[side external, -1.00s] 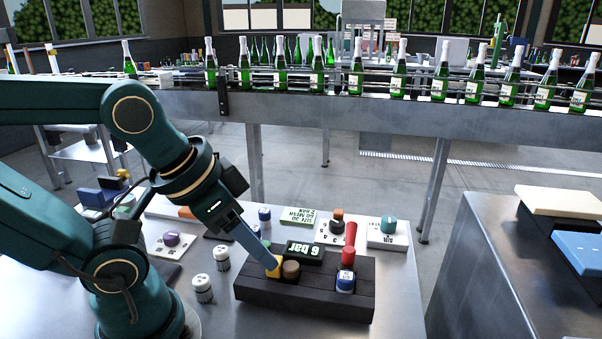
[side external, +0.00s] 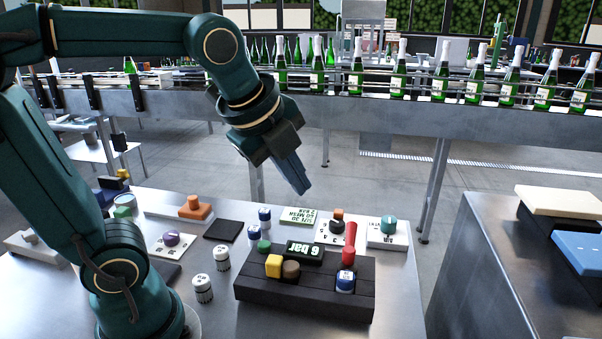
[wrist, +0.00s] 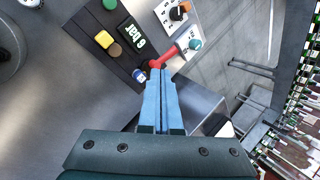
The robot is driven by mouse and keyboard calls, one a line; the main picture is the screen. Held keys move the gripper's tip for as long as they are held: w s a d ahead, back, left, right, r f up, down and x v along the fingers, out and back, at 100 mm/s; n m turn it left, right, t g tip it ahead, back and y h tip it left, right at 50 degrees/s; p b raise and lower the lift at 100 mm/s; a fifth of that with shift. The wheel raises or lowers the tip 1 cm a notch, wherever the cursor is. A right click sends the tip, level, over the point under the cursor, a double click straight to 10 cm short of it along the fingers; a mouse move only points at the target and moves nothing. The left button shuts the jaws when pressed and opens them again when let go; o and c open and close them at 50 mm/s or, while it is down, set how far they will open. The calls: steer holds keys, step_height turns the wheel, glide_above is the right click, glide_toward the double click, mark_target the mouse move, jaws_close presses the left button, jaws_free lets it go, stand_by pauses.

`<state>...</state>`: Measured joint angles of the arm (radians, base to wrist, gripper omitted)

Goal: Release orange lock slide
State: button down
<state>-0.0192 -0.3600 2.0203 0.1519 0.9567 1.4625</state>
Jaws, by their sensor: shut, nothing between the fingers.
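An orange block with a round orange knob on top (side external: 194,207), which looks like the lock slide, sits at the back left of the steel table. It does not show in the wrist view. My gripper (side external: 303,191) is shut and empty, raised well above the table's back edge, to the right of the orange block and apart from everything. In the wrist view its blue fingers (wrist: 161,75) are together, in front of the red lever.
A black console (side external: 255,290) carries yellow (side external: 273,266), brown (side external: 291,269), green and blue buttons, a "6 bar" display (side external: 305,252) and a red lever (side external: 349,243). White-capped cylinders (side external: 203,289) stand left of it. A bottle conveyor (side external: 380,110) runs behind.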

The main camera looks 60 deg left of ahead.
mark_target(339, 219)
steer(key=w+a+f+m+g+y, duration=0.1)
steer(key=w+a+f+m, duration=0.3)
steer(key=w+f+m, duration=0.4)
steer(key=w+m+g, duration=0.1)
steer(key=w, duration=0.2)
steer(key=shift+w+a+f+m+g+y, duration=0.3)
steer(key=shift+w+a+m+g, duration=0.1)
steer(key=x, duration=1)
steer(key=shift+a+f, duration=0.1)
steer(key=shift+f, duration=0.1)
steer(key=shift+w+a+r, duration=0.15)
steer(key=shift+w+a, duration=0.6)
steer(key=shift+w, duration=0.05)
steer(key=shift+w+a, duration=0.55)
steer(key=shift+w, duration=0.05)
